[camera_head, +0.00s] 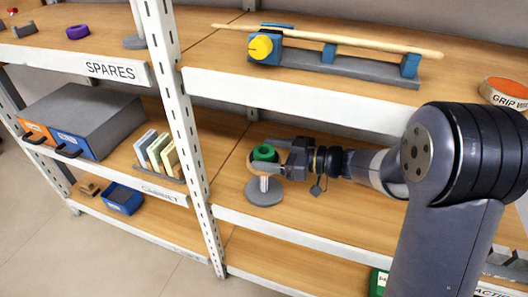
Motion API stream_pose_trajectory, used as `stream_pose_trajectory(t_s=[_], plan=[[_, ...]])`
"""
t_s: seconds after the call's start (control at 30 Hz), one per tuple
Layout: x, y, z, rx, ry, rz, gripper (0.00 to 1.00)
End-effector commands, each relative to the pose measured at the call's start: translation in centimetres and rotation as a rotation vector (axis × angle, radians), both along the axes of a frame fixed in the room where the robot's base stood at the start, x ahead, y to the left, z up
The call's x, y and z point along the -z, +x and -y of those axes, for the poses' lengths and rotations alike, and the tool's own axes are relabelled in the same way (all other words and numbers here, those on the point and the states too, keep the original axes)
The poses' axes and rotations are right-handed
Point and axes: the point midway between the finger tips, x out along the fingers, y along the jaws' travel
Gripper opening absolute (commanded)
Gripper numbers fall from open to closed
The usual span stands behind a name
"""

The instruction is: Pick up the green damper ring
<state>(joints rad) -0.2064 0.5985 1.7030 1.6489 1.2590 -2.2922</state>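The green damper ring (264,152) sits at the top of a small stand with a pale post and a round grey base (265,193), on the middle shelf. A tan rounded part shows just under the ring. My gripper (273,156) reaches in from the right at the ring's height. Its two fingers are spread apart, with the tips right beside the ring's right side. Contact between fingers and ring cannot be made out. The fingers hide part of the ring and the stand's top.
A white upright post (185,120) stands left of the stand. The shelf above holds a wooden rod on a grey rack (340,75) and a yellow knob (260,47). Upright cards (158,152) and a grey drawer unit (85,115) stand left. The middle shelf's front right is clear.

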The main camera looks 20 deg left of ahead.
Motion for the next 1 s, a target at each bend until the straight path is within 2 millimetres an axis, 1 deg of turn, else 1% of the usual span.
stream_pose_trajectory(t_s=[0.03,0.07,0.5,0.53,0.83,1.0], plan=[[-0.01,0.00,0.01,0.000,0.000,0.000,0.66],[-0.01,0.00,0.02,0.000,0.000,0.000,0.64],[-0.03,-0.01,0.02,0.000,0.000,0.000,0.28],[-0.04,0.00,0.02,0.000,0.000,0.000,0.27],[-0.17,0.05,0.05,0.000,0.000,0.001,0.27],[-0.85,0.30,0.15,0.000,0.000,0.003,0.27]])
